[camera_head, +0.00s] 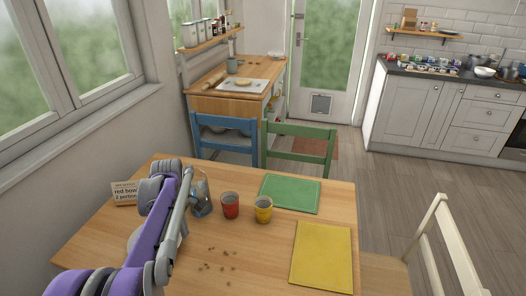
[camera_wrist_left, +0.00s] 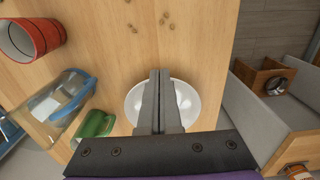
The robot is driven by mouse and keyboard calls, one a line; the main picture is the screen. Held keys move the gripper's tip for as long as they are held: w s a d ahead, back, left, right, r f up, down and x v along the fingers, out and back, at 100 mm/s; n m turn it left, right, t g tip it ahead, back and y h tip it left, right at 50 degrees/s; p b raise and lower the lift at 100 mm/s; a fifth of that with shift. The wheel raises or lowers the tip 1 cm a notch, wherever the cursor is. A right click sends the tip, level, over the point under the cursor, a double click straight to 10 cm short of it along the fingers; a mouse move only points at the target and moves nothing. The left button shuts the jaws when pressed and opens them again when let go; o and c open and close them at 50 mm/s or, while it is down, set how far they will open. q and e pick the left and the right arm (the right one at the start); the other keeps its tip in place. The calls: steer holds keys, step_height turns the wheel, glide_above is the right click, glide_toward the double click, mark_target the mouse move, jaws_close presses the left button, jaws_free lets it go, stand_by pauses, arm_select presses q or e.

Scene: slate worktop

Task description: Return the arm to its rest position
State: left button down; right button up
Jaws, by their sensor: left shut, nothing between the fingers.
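My left arm, purple and grey, reaches over the wooden table (camera_head: 270,262) from the lower left in the head view. Its gripper is hard to make out there, hidden among the arm links. In the left wrist view my left gripper (camera_wrist_left: 160,75) is shut and empty. Its fingers are over a white bowl (camera_wrist_left: 184,97), which shows on both sides of them; I cannot tell the height between them. My right gripper is in neither view.
A red cup (camera_head: 230,206), a yellow cup (camera_head: 263,210) and a glass jug (camera_head: 202,200) stand beside the arm. Crumbs (camera_head: 216,266) lie nearby. Green (camera_head: 290,194) and yellow (camera_head: 322,256) mats lie right. Chairs surround the table.

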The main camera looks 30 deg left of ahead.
arm_select(q)
steer(key=s+d+r+m+t+p, duration=0.15)
steer(key=d+m, duration=0.25)
steer(key=d, duration=0.4)
steer(key=s+d+r+m+t+p, duration=0.1)
steer(key=d+r+m, duration=0.1)
steer(key=d+m, duration=0.4)
steer(key=s+d+m+t+p, duration=0.1)
steer(key=s+d+m, duration=0.3)
steer(key=d, duration=0.3)
steer(key=s+d+f+m+t, duration=0.1)
steer(key=s+d+m+t, duration=0.1)
steer(key=s+d+m, duration=0.2)
steer(key=d+m, duration=0.2)
steer(key=d, duration=0.2)
steer(key=shift+s+d+f+m+p, duration=0.2)
steer(key=shift+f+m+p, duration=0.1)
steer(key=shift+p, duration=0.1)
